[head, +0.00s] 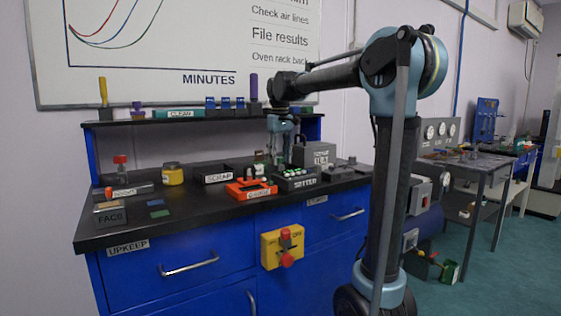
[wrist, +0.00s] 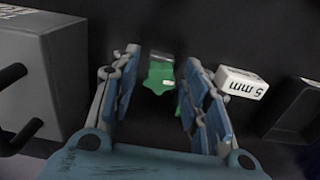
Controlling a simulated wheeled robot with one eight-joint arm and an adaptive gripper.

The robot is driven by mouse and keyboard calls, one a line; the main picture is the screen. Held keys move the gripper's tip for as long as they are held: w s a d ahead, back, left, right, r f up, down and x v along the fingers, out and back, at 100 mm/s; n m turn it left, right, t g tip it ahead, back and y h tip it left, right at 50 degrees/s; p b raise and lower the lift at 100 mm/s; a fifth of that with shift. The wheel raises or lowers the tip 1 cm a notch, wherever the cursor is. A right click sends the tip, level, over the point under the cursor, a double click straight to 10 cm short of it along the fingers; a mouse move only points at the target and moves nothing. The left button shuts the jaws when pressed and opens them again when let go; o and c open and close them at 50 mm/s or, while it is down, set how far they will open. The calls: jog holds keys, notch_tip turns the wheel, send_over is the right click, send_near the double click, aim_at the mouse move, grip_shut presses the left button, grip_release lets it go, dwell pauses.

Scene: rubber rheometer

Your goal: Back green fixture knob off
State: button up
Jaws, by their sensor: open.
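The green knob (wrist: 158,76) shows in the wrist view, between and slightly beyond the blue-padded fingers of my gripper (wrist: 162,68). The fingers stand apart on either side of it, and I see no clear contact. A pale metallic piece shows at the knob's far edge. The green knob cannot be made out for certain in the head view.
A white block marked 5 mm (wrist: 243,83) lies just right of my fingers. A large grey box (wrist: 42,75) with dark handles stands close on the left. An orange tray (head: 250,189) and a SCRAP bin (head: 212,175) sit on the bench. The shelf (head: 170,119) runs behind.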

jog(key=c, duration=0.9)
jog(key=shift+n, duration=2.3)
jog(key=n, duration=0.4)
jog(key=shift+w+n, duration=0.1)
jog(key=shift+n, duration=0.2)
jog(key=shift+d, duration=0.1)
jog(key=n, duration=0.4)
jog(key=shift+n, duration=0.3)
